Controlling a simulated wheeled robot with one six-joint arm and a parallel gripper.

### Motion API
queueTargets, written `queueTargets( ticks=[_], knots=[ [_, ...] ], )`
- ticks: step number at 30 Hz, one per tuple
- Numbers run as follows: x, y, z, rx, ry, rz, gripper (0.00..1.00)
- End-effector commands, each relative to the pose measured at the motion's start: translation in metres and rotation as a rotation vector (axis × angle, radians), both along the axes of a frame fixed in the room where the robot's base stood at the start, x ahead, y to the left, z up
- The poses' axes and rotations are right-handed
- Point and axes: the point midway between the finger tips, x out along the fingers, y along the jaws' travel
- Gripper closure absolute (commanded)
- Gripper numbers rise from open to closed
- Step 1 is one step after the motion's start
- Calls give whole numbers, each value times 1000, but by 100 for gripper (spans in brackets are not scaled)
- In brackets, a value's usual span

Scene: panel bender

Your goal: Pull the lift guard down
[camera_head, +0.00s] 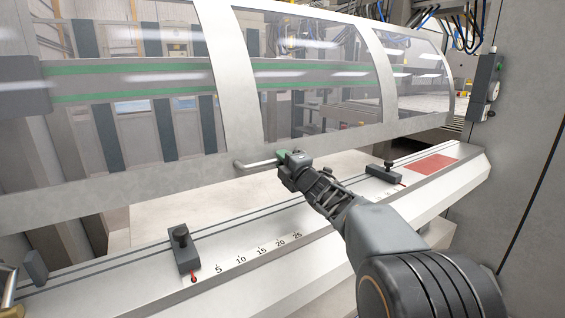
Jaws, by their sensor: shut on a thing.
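The lift guard (222,82) is a curved transparent panel in a light grey frame. It spans the upper part of the view, and its lower rail is apart from the bed below. A bar handle (255,164) sticks out from the lower rail near the middle. My gripper (288,160) is at the right end of this handle and is shut on it. The fingers and the right part of the handle are partly hidden by the gripper body.
Below the guard is a white bed (255,240) with a printed scale. A dark stop block (186,252) stands on it at left, another (384,174) at right. A red plate (430,164) lies at the bed's right end. A grey control box (485,82) hangs on the right wall.

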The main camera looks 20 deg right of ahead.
Motion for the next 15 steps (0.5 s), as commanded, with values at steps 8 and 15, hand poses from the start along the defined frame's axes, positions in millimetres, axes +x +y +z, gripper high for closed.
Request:
queueTargets(
  ticks=[8,15],
  knots=[
    [0,0,-45,1,1,-1,100],
    [0,0,-53,1,0,-1,100]
  ],
)
